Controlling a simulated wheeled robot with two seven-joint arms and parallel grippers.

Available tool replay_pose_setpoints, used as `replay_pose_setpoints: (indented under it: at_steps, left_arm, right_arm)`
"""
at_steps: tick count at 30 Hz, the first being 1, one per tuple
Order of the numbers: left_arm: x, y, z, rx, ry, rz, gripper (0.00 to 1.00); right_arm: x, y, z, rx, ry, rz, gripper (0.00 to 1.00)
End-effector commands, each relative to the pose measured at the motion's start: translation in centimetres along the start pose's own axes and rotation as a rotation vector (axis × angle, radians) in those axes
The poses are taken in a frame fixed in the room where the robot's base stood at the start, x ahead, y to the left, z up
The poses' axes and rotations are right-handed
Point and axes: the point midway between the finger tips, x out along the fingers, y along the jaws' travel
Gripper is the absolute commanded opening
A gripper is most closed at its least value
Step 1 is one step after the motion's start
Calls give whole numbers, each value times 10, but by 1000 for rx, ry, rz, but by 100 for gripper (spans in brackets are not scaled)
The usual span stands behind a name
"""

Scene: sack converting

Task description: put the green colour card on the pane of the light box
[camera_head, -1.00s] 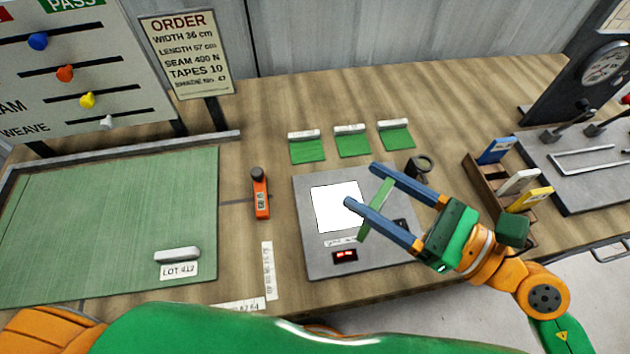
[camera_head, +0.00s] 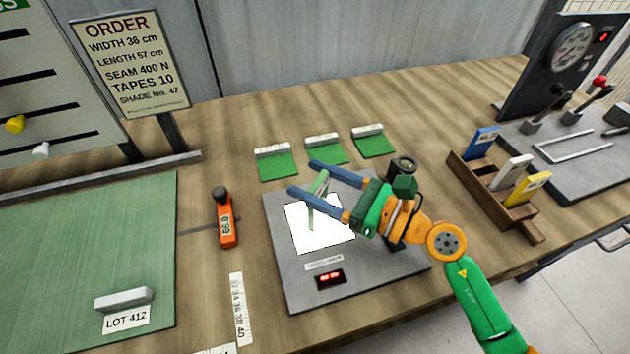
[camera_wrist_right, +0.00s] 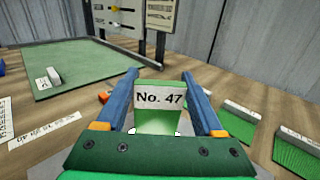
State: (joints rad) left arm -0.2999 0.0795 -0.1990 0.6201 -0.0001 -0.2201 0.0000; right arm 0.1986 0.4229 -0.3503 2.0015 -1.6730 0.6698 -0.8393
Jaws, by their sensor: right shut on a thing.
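The light box (camera_head: 290,275) is a grey plate with a lit white pane (camera_head: 301,238) and a red display. My right gripper (camera_head: 303,179) is over the pane and shut on a green card (camera_head: 318,196). In the right wrist view the card (camera_wrist_right: 158,120) stands between the blue fingers and bears a white label "No. 47". In the head view the card is edge-on and overlaps the pane; I cannot tell whether it touches it. My left gripper is not in view.
Several green swatches with white tops (camera_head: 324,149) lie behind the light box. An orange device (camera_head: 225,222) stands to its left. A wooden rack (camera_head: 500,195) holds coloured cards at right.

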Motion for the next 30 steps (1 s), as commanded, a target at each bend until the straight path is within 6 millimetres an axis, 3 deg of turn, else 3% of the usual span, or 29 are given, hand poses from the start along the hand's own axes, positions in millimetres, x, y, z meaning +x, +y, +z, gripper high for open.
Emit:
replay_pose_setpoints:
  at_steps: [6, 7, 10, 24, 26, 30]
  left_arm:
    - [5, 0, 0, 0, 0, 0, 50]
    - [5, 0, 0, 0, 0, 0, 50]
    - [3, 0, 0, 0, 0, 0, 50]
    - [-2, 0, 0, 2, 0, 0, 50]
    - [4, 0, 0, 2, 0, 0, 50]
    - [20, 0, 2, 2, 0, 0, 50]
  right_arm:
    - [0, 0, -5, 0, 0, 0, 17]
    - [0, 0, -5, 0, 0, 0, 72]
    - [0, 0, -3, 0, 0, 0, 99]
    - [0, 0, 3, 0, 0, 0, 99]
    - [-7, -1, -2, 0, 3, -3, 99]
    - [-39, -1, -8, -2, 6, -3, 99]
